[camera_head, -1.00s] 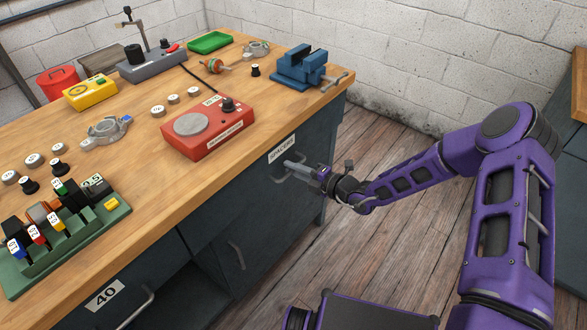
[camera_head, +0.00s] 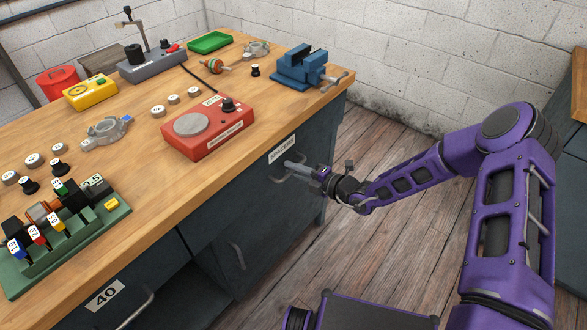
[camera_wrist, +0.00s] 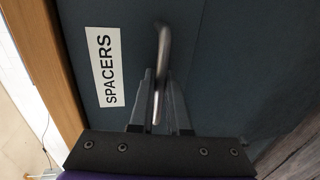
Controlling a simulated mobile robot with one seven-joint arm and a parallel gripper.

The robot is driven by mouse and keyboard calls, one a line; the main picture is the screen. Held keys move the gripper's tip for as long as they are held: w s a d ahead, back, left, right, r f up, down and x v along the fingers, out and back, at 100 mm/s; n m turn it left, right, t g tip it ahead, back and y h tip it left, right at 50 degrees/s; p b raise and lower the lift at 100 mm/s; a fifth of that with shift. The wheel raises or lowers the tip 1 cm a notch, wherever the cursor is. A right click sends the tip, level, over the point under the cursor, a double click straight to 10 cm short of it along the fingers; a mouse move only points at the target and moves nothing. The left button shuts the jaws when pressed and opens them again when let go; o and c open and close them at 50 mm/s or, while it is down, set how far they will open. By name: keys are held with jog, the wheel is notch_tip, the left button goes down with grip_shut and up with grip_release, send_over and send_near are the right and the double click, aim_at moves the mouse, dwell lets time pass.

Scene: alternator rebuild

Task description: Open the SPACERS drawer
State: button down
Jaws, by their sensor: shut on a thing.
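The SPACERS drawer (camera_head: 296,150) is the top drawer at the right end of the dark grey-blue workbench. Its front looks flush with the bench. Its white SPACERS label (camera_wrist: 107,68) shows in the wrist view beside the handle. My gripper (camera_head: 289,165) is at the drawer front, shut on the curved metal drawer handle (camera_wrist: 161,50). In the wrist view its two fingers (camera_wrist: 160,88) lie on either side of the handle bar. The handle's far end shows beyond the fingertips.
A red device (camera_head: 208,128) and a blue vise (camera_head: 299,68) stand on the wooden benchtop (camera_head: 150,180) above the drawer. The wooden floor (camera_head: 385,240) in front of the drawer is clear apart from my arm.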

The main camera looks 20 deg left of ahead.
jog(key=f+p+v, duration=0.2)
jog(key=p+v, duration=0.1)
jog(key=v, duration=0.8)
jog(key=d+f+p+v, duration=0.1)
jog(key=f+p+v, duration=0.1)
jog(key=v, duration=1)
jog(key=shift+s+f+p, duration=0.25)
jog(key=shift+f+p, duration=0.15)
jog(key=shift+p, duration=0.2)
jog(key=shift+d, duration=0.1)
jog(key=c, duration=0.9)
grip_release()
jog(key=v, duration=1.7)
jog(key=shift+s+d, duration=0.1)
jog(key=shift+d, duration=0.15)
